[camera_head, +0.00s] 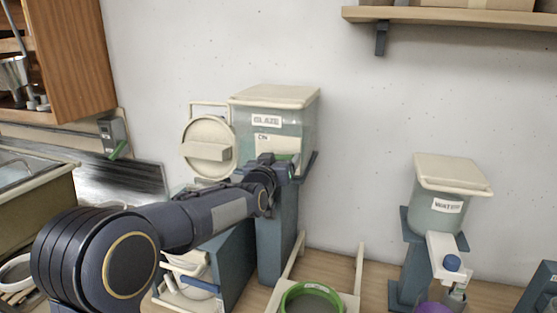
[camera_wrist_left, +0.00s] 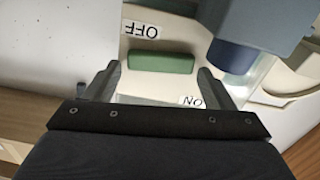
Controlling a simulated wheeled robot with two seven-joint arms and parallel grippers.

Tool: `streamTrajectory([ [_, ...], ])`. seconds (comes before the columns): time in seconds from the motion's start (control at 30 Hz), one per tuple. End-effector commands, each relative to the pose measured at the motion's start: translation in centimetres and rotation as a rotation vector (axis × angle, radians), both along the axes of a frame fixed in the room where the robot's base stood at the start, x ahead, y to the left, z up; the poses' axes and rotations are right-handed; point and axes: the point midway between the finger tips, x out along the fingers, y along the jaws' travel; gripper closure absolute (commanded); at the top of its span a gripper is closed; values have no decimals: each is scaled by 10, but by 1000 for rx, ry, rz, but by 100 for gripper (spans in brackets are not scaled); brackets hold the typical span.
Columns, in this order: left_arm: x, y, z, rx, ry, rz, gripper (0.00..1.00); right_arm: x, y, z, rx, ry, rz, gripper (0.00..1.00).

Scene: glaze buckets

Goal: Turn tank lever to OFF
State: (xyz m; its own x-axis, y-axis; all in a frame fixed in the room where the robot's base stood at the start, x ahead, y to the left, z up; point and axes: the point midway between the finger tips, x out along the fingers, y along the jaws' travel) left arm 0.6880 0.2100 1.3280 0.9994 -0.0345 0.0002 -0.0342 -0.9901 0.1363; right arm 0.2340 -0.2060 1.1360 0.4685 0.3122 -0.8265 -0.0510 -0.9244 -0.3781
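The glaze tank (camera_head: 305,120) has a cream lid and a "GLAZE" label and stands on a blue-grey stand. My left arm reaches in front of it, and my left gripper (camera_head: 285,170) is close to its front, partly hidden by the wrist. In the left wrist view, a green lever bar (camera_wrist_left: 162,63) sits on a cream plate, with an "OFF" label (camera_wrist_left: 140,29) above it and an "ON" label (camera_wrist_left: 192,101) below right. My left gripper also shows there (camera_wrist_left: 158,72), open, its fingers apart on either side of the bar. Contact cannot be told. My right gripper is not in view.
A water tank (camera_head: 440,205) on a blue-grey stand is to the right. A round cream cover (camera_head: 207,132) is beside the glaze tank. A green-rimmed round container (camera_head: 310,290) is below on the wooden counter. A wall shelf (camera_head: 460,16) is at upper right.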

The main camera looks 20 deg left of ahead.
Motion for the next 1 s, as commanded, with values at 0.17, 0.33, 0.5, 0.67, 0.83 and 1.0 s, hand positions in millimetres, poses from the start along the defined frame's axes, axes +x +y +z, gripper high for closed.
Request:
streamTrajectory([
  [0.17,0,0,0,0,0,0,47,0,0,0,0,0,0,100],
  [0.33,0,0,-2,10,0,0,57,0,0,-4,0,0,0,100],
  [0.5,0,-2,-6,118,-7,-1,57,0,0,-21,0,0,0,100],
  [0.67,0,-1,-3,155,-5,0,57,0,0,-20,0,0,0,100],
  [0.83,0,-1,-3,155,-4,0,57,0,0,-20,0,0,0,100],
  [1.0,0,-1,-4,154,-4,0,13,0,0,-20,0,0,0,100],
])
